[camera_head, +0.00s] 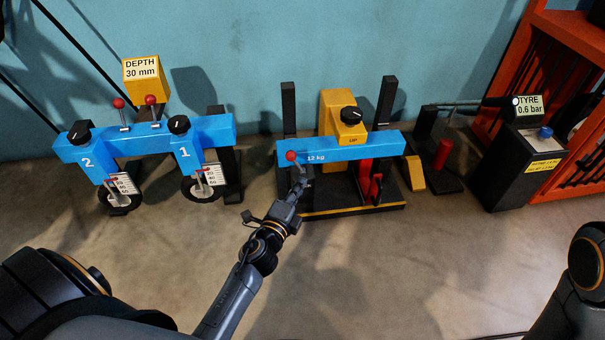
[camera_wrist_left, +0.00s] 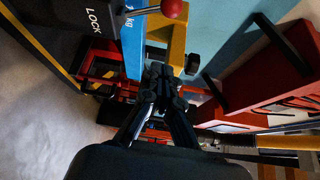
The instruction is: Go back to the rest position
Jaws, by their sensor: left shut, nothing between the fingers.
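My left gripper (camera_head: 300,184) is shut and empty. In the head view it is in front of the left part of the blue 12 kg beam (camera_head: 345,150), just below a lever with a red ball knob (camera_head: 291,156). In the left wrist view its closed fingers (camera_wrist_left: 163,80) point at the machine, and the red knob (camera_wrist_left: 174,8) is at the top edge. I cannot tell whether the fingers touch the lever. My right gripper is not in view; only part of my right arm shows at the right edge of the head view.
A blue two-wheel frame (camera_head: 150,137) with a yellow DEPTH 30 mm box (camera_head: 143,80) stands at the left. A dark tyre box (camera_head: 520,165) with a blue knob stands at the right, by an orange rack (camera_head: 562,55). The floor (camera_head: 370,270) in front is clear.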

